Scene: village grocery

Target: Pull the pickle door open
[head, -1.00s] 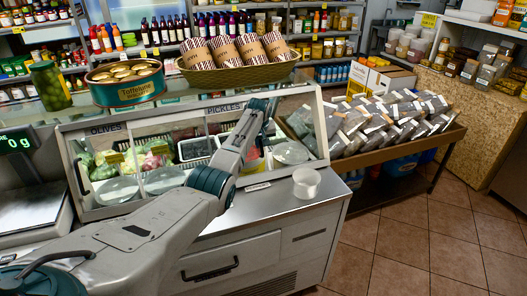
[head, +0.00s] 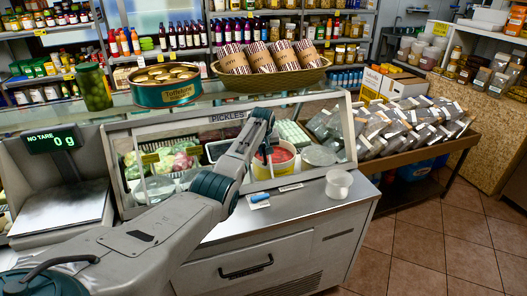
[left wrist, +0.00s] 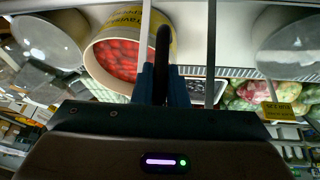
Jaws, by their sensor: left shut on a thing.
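The pickle door is a glass panel marked PICKLES (head: 228,118) on the front of the glass display case. My left gripper (head: 264,116) is at this door, but its fingertips are hidden by my wrist in the head view. In the left wrist view my left gripper (left wrist: 164,84) has its blue fingers shut around a dark upright handle (left wrist: 162,48). A tub of red food (head: 275,158) stands inside the case right of my wrist; it also shows in the left wrist view (left wrist: 114,58). The OLIVES label is not visible. My right gripper is out of view.
A white cup (head: 338,183) and a blue-handled item (head: 258,197) stand on the steel counter (head: 290,213). A basket of striped bags (head: 270,74) and a Toffelini tin (head: 166,86) stand on top of the case. A scale (head: 60,210) is at left. Tiled floor lies right.

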